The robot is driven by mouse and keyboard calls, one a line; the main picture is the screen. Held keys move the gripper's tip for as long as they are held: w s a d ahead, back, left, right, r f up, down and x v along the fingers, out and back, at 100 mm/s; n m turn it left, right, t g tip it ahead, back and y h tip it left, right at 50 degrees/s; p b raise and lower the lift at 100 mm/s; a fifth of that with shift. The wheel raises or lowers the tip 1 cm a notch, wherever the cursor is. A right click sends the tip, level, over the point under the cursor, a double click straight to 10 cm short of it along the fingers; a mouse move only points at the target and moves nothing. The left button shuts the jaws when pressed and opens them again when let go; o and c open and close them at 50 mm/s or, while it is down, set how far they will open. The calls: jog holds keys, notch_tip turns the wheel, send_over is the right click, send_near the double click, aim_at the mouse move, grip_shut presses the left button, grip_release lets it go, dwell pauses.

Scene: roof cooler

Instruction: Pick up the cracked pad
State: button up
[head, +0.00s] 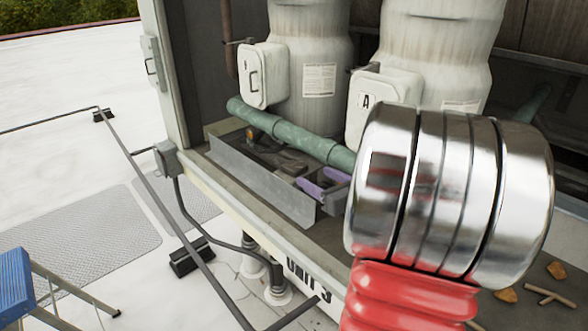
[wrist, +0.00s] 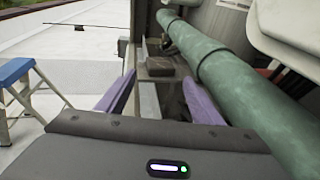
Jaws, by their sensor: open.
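My gripper (wrist: 159,82) is open, with its two purple fingers apart and nothing seen held between them. In the head view my gripper (head: 312,176) is low down behind a grey metal plate, under the green pipe. A flat brownish-grey block (wrist: 166,67), perhaps the cracked pad, lies ahead of the fingertips in the wrist view. It seems to be the dark block (head: 292,166) just left of the fingers in the head view. No crack can be made out on it. Part of the space between the fingers is hidden by the gripper body.
The green pipe (head: 290,135) runs close above and beside my gripper. The upright metal plate (head: 262,178) stands on its near side. Two pale tanks (head: 308,60) (head: 430,45) stand behind. A blue-topped stepladder (head: 18,285) and thin rails stand outside the unit.

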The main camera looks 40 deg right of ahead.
aim_at(299, 168)
jog(key=shift+x, duration=2.15)
jog(key=shift+x, duration=2.6)
jog(key=c, duration=0.8)
jog(key=shift+r, duration=0.1)
